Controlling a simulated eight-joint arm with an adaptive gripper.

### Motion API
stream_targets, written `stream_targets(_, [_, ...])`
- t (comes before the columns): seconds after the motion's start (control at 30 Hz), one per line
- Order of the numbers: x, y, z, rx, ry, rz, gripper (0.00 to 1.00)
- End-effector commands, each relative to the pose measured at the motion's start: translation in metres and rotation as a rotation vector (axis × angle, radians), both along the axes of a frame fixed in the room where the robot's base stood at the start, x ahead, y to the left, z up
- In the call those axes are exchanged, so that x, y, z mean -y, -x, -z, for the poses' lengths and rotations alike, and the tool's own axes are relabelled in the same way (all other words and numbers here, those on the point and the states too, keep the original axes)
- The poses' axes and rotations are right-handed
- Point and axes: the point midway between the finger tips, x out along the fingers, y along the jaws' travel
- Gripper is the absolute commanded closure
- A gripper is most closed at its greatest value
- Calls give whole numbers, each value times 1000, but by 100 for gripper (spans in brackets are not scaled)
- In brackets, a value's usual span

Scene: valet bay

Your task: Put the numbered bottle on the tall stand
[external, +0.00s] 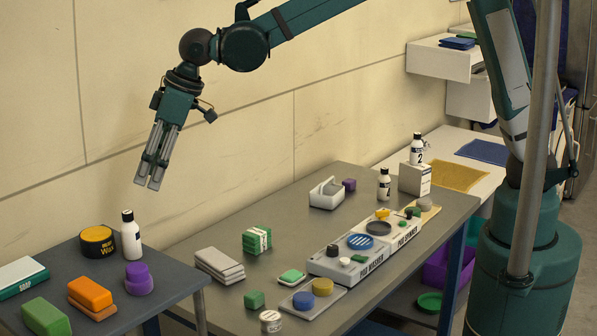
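A white bottle with a black cap and a dark "2" on it (416,148) stands upright at the back right, on or just behind a white box (414,181); I cannot tell which. A similar bottle with a dark label (384,186) stands on the grey table, left of that box. A third black-capped white bottle (131,238) stands on the dark table at the left; no number shows on it. My gripper (148,186) hangs in the air above and slightly right of this third bottle, with nothing between its fingers. Its fingers look close together. I cannot single out a tall stand.
The dark table holds a wax tin (97,241), purple pieces (138,279) and sponge-like blocks (90,294). The grey table (215,232) carries a long labelled grey rack (361,262), grey slabs (219,265), a green bundle (257,240) and a white caddy (325,193). A pole crosses the right side.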

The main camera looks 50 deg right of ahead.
Motion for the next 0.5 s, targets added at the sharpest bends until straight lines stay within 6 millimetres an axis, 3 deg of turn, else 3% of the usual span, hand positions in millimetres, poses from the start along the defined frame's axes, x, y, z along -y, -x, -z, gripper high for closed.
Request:
stream_targets(0.03, [18, -1, -8, 3, -2, 17, 60])
stream_targets(0.5, [172, 13, -62, 41, -21, 162, 60])
